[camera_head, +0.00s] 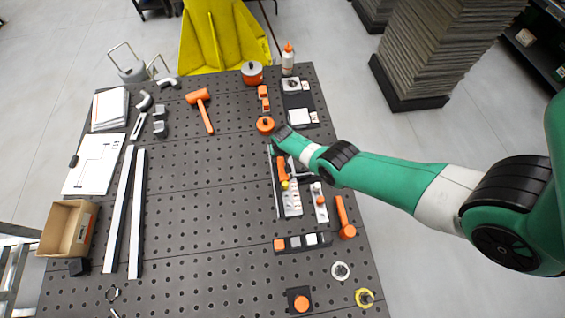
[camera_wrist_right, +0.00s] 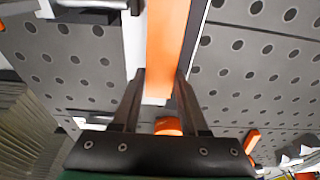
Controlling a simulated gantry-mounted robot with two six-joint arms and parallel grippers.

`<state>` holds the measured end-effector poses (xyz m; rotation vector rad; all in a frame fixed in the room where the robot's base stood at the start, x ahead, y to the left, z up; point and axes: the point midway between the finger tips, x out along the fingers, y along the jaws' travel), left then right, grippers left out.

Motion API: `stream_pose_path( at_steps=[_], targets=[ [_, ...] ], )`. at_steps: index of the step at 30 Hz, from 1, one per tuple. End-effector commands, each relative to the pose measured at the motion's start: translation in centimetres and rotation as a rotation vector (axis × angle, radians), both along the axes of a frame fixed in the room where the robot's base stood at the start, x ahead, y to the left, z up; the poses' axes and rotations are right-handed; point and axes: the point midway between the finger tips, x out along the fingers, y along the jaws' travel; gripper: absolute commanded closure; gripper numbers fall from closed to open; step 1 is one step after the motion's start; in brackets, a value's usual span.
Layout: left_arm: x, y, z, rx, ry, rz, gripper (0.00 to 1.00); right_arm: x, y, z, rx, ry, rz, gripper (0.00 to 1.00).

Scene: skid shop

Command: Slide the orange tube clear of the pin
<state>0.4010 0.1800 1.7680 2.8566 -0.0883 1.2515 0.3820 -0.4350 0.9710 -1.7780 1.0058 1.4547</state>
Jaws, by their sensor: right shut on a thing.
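The orange tube (camera_head: 282,171) lies lengthwise along a light metal fixture (camera_head: 292,205) on the right part of the table. A small yellow piece (camera_head: 285,185) shows at its near end. My right gripper (camera_head: 278,152) is at the tube's far end, with the arm coming in from the right. In the right wrist view the tube (camera_wrist_right: 168,45) runs as an orange strip between the two dark fingers (camera_wrist_right: 160,84), which are shut on it. I cannot clearly make out the pin. My left gripper is not in view.
An orange-handled tool (camera_head: 343,218) and a small bracket (camera_head: 319,203) lie right of the fixture. A dark block strip (camera_head: 303,243) lies nearer. An orange round pot (camera_head: 265,125) stands just beyond the gripper.

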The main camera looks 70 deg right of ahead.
Motion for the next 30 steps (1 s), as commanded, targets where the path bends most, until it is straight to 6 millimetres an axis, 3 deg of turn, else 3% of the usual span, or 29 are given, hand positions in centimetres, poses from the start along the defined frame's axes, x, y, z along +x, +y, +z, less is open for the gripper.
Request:
stream_pose_path(
  at_steps=[30],
  targets=[
    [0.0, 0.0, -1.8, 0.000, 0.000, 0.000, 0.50, 1.0, -1.6, 0.0, -0.001, -0.002, -0.001, 0.97]
  ],
)
